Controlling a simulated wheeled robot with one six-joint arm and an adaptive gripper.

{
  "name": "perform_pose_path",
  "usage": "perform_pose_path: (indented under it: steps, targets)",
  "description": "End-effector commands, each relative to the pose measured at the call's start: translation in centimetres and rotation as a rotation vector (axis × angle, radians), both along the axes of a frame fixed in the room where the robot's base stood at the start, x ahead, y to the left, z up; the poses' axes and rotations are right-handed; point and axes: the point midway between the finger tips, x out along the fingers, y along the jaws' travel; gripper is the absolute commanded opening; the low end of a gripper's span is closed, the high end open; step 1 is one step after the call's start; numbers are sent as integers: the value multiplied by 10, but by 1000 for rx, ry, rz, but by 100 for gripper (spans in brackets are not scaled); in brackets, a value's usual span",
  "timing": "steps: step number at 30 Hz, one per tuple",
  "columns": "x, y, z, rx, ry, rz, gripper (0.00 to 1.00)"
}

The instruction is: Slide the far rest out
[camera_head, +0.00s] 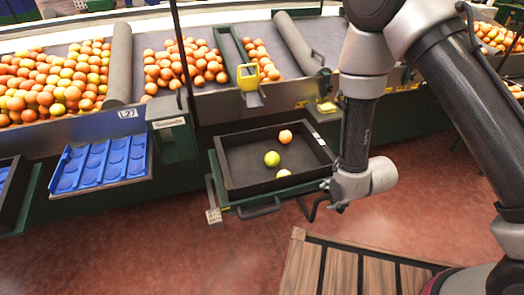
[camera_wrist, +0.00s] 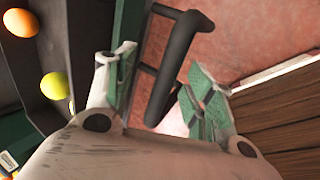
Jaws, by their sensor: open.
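One handle (camera_head: 260,210) is at the middle of that edge. Which rest counts as far is not marked.
The tray holds an orange fruit (camera_head: 285,136), a green-yellow one (camera_head: 272,158) and a pale one (camera_head: 283,174). A blue cupped tray (camera_head: 100,164) is at left. A slatted wooden pallet (camera_head: 340,268) lies on the floor at front right.

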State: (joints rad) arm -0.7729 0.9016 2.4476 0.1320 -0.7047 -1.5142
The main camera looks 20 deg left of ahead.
Motion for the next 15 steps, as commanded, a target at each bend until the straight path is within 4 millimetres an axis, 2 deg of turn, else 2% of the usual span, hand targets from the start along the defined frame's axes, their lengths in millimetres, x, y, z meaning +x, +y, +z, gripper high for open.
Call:
perform_pose_path:
  steps: [5, 15]
  targets:
    - [1, 1, 6, 2, -2, 0, 54]
    - [1, 1, 36, 3, -3, -1, 54]
